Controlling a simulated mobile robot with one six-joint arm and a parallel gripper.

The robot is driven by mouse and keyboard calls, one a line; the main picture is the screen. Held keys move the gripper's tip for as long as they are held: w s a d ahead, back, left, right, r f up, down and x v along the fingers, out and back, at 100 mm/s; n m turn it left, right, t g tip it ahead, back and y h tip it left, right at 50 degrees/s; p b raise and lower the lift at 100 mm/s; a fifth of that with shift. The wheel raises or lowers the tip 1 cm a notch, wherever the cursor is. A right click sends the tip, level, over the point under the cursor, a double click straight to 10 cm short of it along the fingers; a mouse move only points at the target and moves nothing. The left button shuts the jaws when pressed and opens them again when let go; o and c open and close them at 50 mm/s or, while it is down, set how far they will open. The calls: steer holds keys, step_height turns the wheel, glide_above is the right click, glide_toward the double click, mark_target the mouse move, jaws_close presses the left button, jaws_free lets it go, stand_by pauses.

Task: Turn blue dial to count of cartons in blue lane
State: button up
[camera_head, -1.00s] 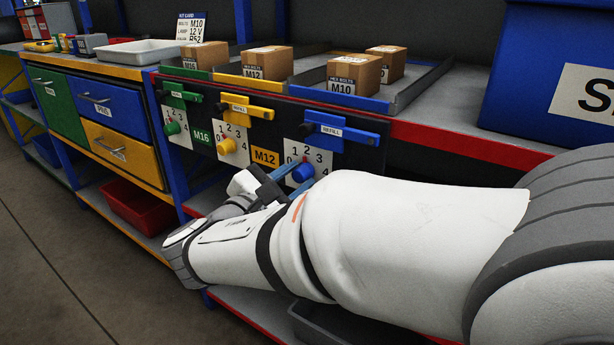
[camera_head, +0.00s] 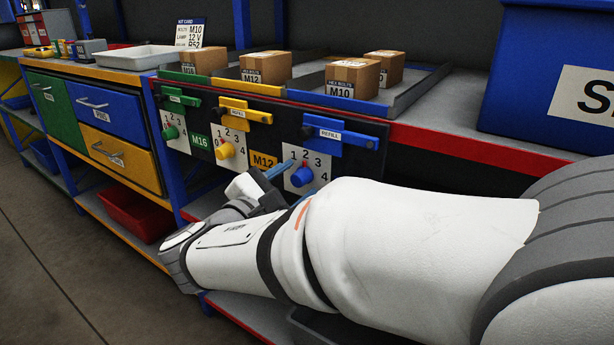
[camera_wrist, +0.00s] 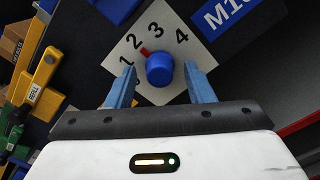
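The blue dial (camera_head: 302,177) sits on a white plate numbered up to 4, below the blue REFILL bar. In the wrist view the blue dial (camera_wrist: 160,70) has its red pointer toward the 2. My gripper (camera_wrist: 159,68) is open. Its blue fingers lie on either side of the dial, with a visible gap on each side. In the head view my gripper (camera_head: 277,173) is just left of the dial. The blue-fronted lane (camera_head: 338,98) holds a front carton (camera_head: 345,80) marked M10 and a second carton (camera_head: 389,70) behind it.
The yellow dial (camera_head: 226,151) and green dial (camera_head: 171,133) are to the left, under their own lanes. REFILL bars stick out above each dial. A red-edged shelf (camera_head: 450,141) and a large blue bin (camera_head: 540,70) are at right.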

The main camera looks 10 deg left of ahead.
steer(key=p+v, duration=0.2)
steer(key=v, duration=0.6)
steer(key=shift+p, duration=0.4)
